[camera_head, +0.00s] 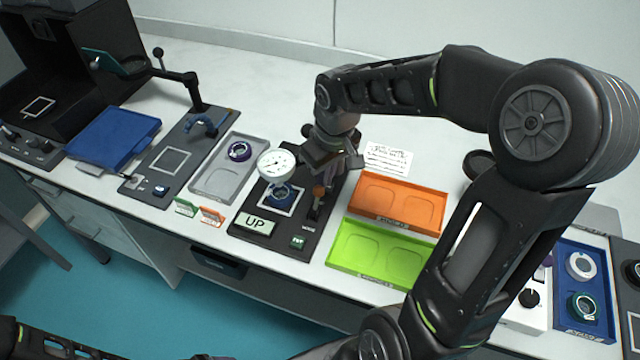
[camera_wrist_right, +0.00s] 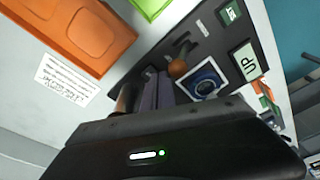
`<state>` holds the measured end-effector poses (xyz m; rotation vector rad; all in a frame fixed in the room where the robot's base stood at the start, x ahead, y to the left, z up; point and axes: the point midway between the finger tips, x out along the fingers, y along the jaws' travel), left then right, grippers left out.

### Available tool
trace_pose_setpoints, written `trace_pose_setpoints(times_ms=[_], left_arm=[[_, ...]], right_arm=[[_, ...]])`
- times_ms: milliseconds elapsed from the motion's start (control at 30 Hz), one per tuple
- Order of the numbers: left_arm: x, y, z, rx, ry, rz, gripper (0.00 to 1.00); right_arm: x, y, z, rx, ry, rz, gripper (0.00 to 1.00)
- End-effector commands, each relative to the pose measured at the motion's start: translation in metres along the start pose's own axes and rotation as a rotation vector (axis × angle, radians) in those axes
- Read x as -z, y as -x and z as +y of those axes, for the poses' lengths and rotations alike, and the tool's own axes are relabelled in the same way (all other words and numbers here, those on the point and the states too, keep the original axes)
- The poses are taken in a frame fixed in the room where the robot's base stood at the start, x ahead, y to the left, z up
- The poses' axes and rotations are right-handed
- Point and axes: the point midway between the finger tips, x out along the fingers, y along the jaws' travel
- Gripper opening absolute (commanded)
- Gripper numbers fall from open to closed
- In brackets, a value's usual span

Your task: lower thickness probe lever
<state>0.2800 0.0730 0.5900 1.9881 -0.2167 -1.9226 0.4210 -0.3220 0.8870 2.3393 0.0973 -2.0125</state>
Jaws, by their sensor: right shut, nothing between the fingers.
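The thickness probe stands on a dark base plate (camera_head: 240,230), with a round white dial gauge (camera_head: 277,163) above a dark blue ring (camera_head: 283,193) in a white square outline. Its lever has an orange-brown knob (camera_head: 319,191) at the right of the plate; the knob also shows in the right wrist view (camera_wrist_right: 178,68). A label on the plate reads UP (camera_head: 255,223). My right gripper (camera_head: 326,168) is shut and empty, just behind the knob; its fingertips (camera_wrist_right: 155,90) look close to it, but I cannot tell whether they touch. My left gripper is not in view.
An orange tray (camera_head: 398,185) and a green tray (camera_head: 345,252) lie right of the probe. A grey tray (camera_head: 212,182) with a ring (camera_head: 240,150) lies left. A blue tray (camera_head: 585,255) is at far right. A printed card (camera_head: 388,160) lies behind the orange tray.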

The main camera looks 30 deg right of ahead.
Motion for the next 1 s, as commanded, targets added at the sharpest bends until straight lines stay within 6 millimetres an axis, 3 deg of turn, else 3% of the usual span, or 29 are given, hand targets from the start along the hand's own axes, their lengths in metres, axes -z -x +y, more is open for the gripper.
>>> trace_pose_setpoints(times_ms=[1000], left_arm=[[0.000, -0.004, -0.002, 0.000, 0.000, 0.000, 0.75]], right_arm=[[-0.011, 0.001, -0.019, 0.002, 0.001, -0.003, 0.00]])
